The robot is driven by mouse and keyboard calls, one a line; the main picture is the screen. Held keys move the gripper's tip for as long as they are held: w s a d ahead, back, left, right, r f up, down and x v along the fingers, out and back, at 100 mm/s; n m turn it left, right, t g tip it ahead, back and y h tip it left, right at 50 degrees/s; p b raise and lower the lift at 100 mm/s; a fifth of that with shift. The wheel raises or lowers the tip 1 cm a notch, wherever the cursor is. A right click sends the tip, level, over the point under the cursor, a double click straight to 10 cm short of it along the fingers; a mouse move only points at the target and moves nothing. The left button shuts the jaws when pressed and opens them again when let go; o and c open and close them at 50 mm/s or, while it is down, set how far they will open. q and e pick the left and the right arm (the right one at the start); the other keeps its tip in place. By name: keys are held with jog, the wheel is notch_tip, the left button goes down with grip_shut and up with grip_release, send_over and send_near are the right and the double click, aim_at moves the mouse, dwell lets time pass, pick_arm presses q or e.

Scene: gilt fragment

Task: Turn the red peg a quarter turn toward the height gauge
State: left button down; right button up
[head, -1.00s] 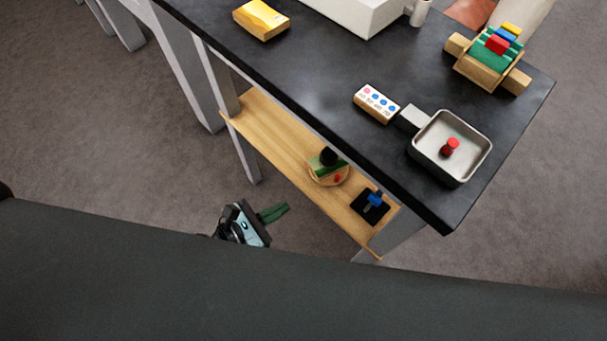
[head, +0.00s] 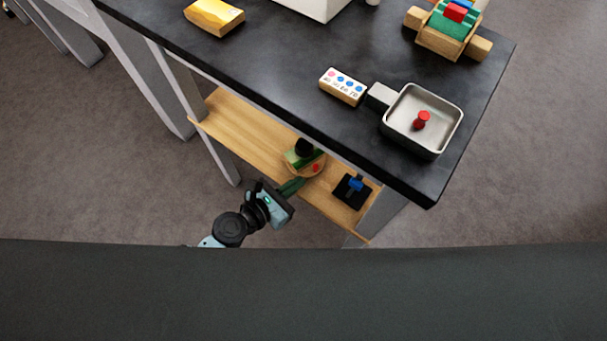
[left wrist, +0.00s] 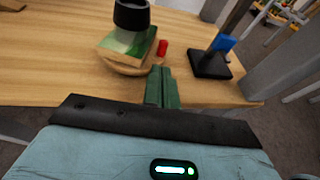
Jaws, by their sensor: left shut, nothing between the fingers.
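A small red peg (head: 316,168) shows at the right part of a round wooden board (head: 318,173) on the lower shelf. It also stands out in the left wrist view (left wrist: 163,47), just beyond my fingertips. The height gauge, a black base with a post and blue slider (head: 355,184), stands to its right; it also shows in the left wrist view (left wrist: 210,64). My left gripper (head: 299,182) has its green fingers shut and empty, pointing at the board from the shelf's front. In the left wrist view the fingertips (left wrist: 161,70) appear just short of the peg. My right gripper is out of view.
A green-and-tan block (left wrist: 130,42) with a black cup-like object (left wrist: 131,15) on it sits on the board, left of the peg. The dark tabletop (head: 280,95) overhangs the shelf (head: 240,122). Another red knob (head: 422,120) stands in a metal tray (head: 458,118) above.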

aim_at(316, 170)
pick_arm(q)
jog(key=shift+w+d+r, duration=0.1)
jog(key=shift+w+d, duration=0.7)
jog(key=shift+w, duration=0.05)
jog(key=shift+w+d, duration=0.25)
jog(key=shift+d, duration=0.05)
jog(key=shift+w+d, duration=0.1)
jog(key=shift+w+d+r+n+t+y+p, duration=0.1)
jog(key=shift+w+d+n+t+y+p, duration=0.15)
jog(key=shift+d+n+t+y+p, duration=0.4)
jog(key=shift+w+d, duration=0.1)
jog(key=shift+d, duration=0.2)
